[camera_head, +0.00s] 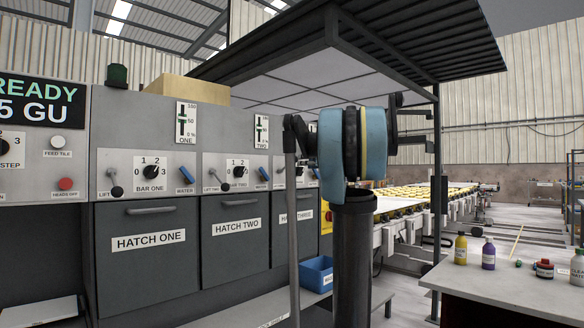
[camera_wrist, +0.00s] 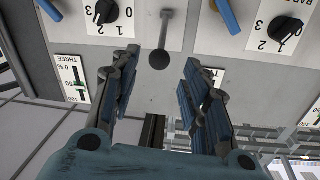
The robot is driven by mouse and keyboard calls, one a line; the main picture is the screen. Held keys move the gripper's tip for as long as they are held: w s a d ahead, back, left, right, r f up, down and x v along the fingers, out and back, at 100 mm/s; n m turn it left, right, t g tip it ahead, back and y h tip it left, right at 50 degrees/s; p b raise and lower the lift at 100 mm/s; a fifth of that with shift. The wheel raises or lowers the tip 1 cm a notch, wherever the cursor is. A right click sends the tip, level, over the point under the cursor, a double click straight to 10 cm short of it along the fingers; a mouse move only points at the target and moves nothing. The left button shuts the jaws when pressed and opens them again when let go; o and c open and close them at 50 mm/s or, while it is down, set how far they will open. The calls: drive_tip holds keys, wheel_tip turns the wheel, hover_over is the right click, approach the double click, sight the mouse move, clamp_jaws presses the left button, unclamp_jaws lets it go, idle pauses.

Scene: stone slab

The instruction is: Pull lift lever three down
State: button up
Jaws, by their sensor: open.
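In the wrist view, which is upside down, a lever (camera_wrist: 164,35) with a thin grey rod and a dark ball knob stands out from the grey panel. It sits beside a dial (camera_wrist: 103,12) and near the scale marked THREE (camera_wrist: 75,76), so it appears to be lift lever three. My gripper (camera_wrist: 160,68) is open, with one finger on each side of the ball in the picture. I see no finger touching it; the remaining depth to it is hard to judge. In the head view my arm hides most of the third panel section.
A blue water handle (camera_wrist: 228,14) and the neighbouring dial (camera_wrist: 286,30) are right of the lever in the wrist view. In the head view, hatch three (camera_head: 296,232) is below its controls, a blue bin (camera_head: 316,274) nearby, and a bottle table (camera_head: 500,283) at right.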

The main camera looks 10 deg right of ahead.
sight(291, 163)
drive_tip(key=x, duration=1.1)
drive_tip(key=shift+w+a, duration=0.15)
drive_tip(key=shift+a, duration=0.05)
clamp_jaws()
drive_tip(key=shift+d, duration=0.15)
